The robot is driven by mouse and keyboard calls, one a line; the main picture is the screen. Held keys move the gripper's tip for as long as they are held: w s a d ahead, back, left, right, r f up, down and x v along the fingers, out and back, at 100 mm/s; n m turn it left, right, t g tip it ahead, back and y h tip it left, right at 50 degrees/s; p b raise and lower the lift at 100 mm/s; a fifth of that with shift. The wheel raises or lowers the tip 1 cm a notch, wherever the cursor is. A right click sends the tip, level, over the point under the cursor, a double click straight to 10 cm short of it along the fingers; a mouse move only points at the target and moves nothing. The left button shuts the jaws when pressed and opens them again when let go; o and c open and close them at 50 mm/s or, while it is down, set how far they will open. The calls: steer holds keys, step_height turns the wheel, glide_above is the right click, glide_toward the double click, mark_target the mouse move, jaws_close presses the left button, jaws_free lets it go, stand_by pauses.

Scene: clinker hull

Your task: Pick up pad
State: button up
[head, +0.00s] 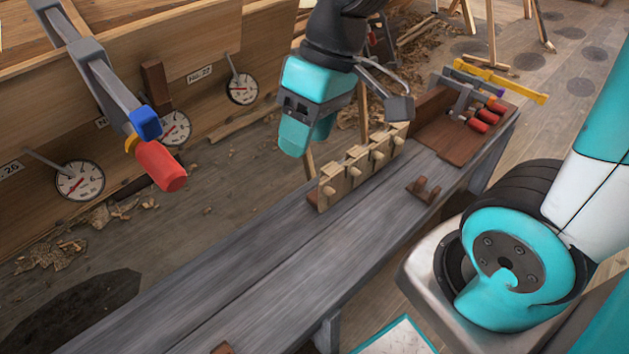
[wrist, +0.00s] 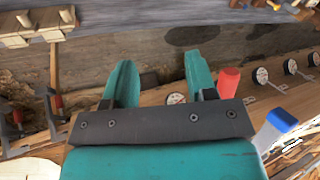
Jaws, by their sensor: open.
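I cannot tell for certain which thing is the pad. A dark brown wooden block (head: 156,85) rests against the hull planks, behind the hanging clamp, and may be it. My gripper (head: 303,142) is in the air above and behind the bench, right of that block and well apart from it. In the wrist view my gripper (wrist: 160,78) shows two teal fingers spread apart with nothing between them.
A grey clamp (head: 110,85) with a blue end and red handle (head: 160,166) sticks out from the hull. Round dials (head: 79,181) line the planks. The bench (head: 270,262) holds a pegged wooden rack (head: 355,168) and a brown tray (head: 435,132). The near bench top is mostly clear.

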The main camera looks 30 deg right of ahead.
steer(key=w+d+f+m, duration=0.2)
steer(key=w+d+f, duration=0.4)
steer(key=w+d, duration=0.1)
steer(key=m+b, duration=0.1)
glide_toward(334, 191)
steer(key=shift+g+h, duration=0.3)
steer(key=f+b, duration=0.1)
steer(key=a+f, duration=0.1)
steer(key=f, duration=0.1)
steer(key=a+f+b, duration=0.1)
steer(key=shift+w+a+f+b, duration=0.15)
steer(key=shift+a+f+b, duration=0.1)
steer(key=shift+f+b, duration=0.1)
steer(key=shift+d+b+x, duration=0.15)
steer(key=shift+b+x, duration=0.2)
steer(key=shift+x, duration=1.15)
steer(key=shift+d+b+x, duration=0.15)
steer(key=shift+b+x, duration=0.15)
steer(key=shift+x, duration=1.15)
jaws_close()
